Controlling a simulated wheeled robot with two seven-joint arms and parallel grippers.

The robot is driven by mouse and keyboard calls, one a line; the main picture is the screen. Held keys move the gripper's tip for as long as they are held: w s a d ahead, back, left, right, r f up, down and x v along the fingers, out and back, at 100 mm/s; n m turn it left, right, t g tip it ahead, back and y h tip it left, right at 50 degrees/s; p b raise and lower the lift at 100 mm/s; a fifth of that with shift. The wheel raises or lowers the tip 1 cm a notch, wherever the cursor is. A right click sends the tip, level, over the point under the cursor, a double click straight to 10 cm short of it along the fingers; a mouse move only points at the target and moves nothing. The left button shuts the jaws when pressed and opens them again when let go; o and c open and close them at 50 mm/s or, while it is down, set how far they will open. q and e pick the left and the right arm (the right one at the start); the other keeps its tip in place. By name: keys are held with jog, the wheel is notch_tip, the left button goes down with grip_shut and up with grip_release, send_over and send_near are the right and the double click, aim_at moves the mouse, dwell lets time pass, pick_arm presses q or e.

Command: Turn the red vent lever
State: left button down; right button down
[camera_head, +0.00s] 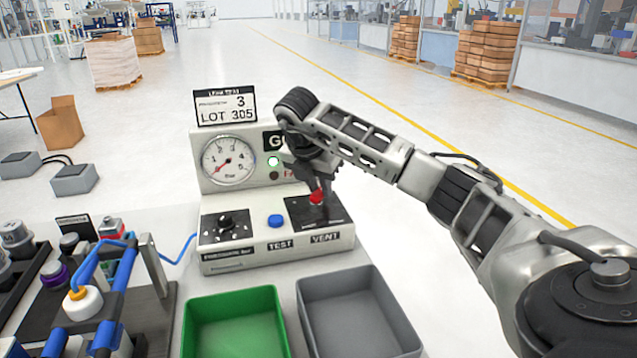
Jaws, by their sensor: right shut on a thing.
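The red vent lever (316,196) stands on the black plate above the VENT label, at the right of the grey test unit (225,261). My right gripper (317,190) comes down on it from above and is shut on it. The fingers and wrist hide part of the lever. The unit also carries a round pressure gauge (229,160) with its needle at the lower left, a black knob (226,222) and a blue TEST button (275,221). A small lamp (273,161) beside the gauge glows pale green. My left gripper is not in view.
A green bin (281,309) and a grey bin (412,335) stand in front of the unit. A fixture with a blue hose (178,258) and bottles is at the left. A sign reading LOT 305 (225,106) stands above the gauge.

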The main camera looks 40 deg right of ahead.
aim_at(314, 195)
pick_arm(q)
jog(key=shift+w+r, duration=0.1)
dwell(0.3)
pick_arm(e)
jog(key=c, duration=1.3)
grip_release()
jog(key=v, duration=0.5)
jog(key=shift+w, duration=0.1)
pick_arm(q)
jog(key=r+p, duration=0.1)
jog(key=p, duration=0.1)
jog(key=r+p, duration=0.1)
jog(key=p, duration=0.2)
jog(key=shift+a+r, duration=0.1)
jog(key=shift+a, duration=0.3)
pick_arm(e)
jog(key=v, duration=1.1)
jog(key=shift+d+r, duration=0.1)
